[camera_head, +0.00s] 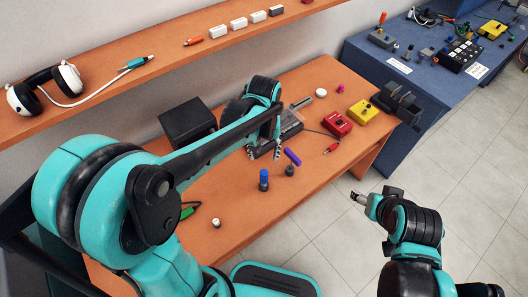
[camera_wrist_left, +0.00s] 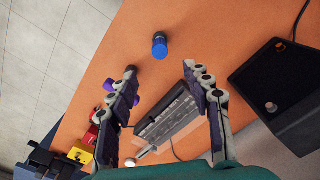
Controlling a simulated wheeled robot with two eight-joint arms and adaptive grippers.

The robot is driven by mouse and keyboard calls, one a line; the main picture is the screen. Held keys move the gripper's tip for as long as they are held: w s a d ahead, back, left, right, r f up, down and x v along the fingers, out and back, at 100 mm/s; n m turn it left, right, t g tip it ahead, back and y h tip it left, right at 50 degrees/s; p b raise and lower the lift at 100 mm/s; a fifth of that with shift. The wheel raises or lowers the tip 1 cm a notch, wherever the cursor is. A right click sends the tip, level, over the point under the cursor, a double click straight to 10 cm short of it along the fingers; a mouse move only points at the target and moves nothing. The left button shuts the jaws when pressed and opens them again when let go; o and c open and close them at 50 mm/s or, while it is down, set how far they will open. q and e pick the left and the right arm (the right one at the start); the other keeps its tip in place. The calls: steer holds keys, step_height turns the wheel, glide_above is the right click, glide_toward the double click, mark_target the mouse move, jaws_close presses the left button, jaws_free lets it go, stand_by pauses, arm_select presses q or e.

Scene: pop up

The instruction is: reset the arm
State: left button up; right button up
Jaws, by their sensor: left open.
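My left arm reaches in from the left over the orange table. Its gripper (camera_head: 263,153) points down with two fingers spread apart and nothing between them. In the left wrist view the same gripper (camera_wrist_left: 160,72) is open above the table. A grey device (camera_head: 290,124) lies beside and partly behind it; the device also shows between and below the fingers in the wrist view (camera_wrist_left: 165,117). My right gripper (camera_head: 361,197) is at the lower right, over the floor beyond the table's edge. It is small, and its jaw opening is unclear.
A black box (camera_head: 187,121) is behind the arm. Red (camera_head: 337,123) and yellow (camera_head: 362,112) boxes lie to the right. A shelf with headphones (camera_head: 45,88) overhangs the back.

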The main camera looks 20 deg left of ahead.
stand_by(0.4)
arm_select(q)
steer(key=s+a+r+m+t, duration=0.1)
steer(key=s+a+r+t, duration=0.1)
steer(key=s, duration=0.3)
steer(key=s+a+r+m+t, duration=0.1)
steer(key=s+a+r+t, duration=0.1)
steer(key=s+r+t, duration=0.2)
steer(key=shift+s+a+m+t, duration=0.35)
steer(key=shift+s+t, duration=0.15)
steer(key=shift+s, duration=0.1)
stand_by(0.4)
